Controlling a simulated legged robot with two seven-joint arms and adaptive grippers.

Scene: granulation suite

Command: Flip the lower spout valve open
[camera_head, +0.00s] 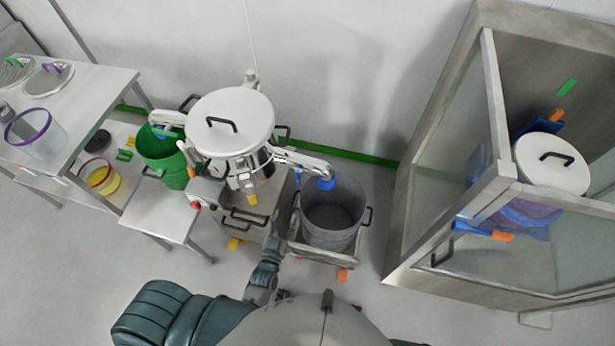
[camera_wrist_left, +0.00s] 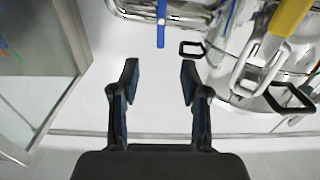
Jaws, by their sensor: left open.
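The granulator, a steel vessel with a white lid (camera_head: 231,121), stands at the centre in the head view. A spout with a blue end piece (camera_head: 325,183) reaches right over a grey bucket (camera_head: 333,236). A yellow lever (camera_head: 252,200) sits low on the vessel's front; a yellow lever also shows at the upper right of the left wrist view (camera_wrist_left: 290,18). A blue bar (camera_wrist_left: 161,24) is ahead of my left gripper (camera_wrist_left: 159,80), which is open and empty, its fingers apart from it. In the head view my left gripper (camera_head: 274,246) is below the vessel. My right gripper is not visible.
A green bucket (camera_head: 163,158) stands left of the vessel near a small steel table (camera_head: 160,206). A glass-fronted cabinet (camera_head: 440,140) stands at right, holding a white-lidded drum (camera_head: 552,163). A bench (camera_head: 85,92) with containers is at far left. The floor between bucket and cabinet looks clear.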

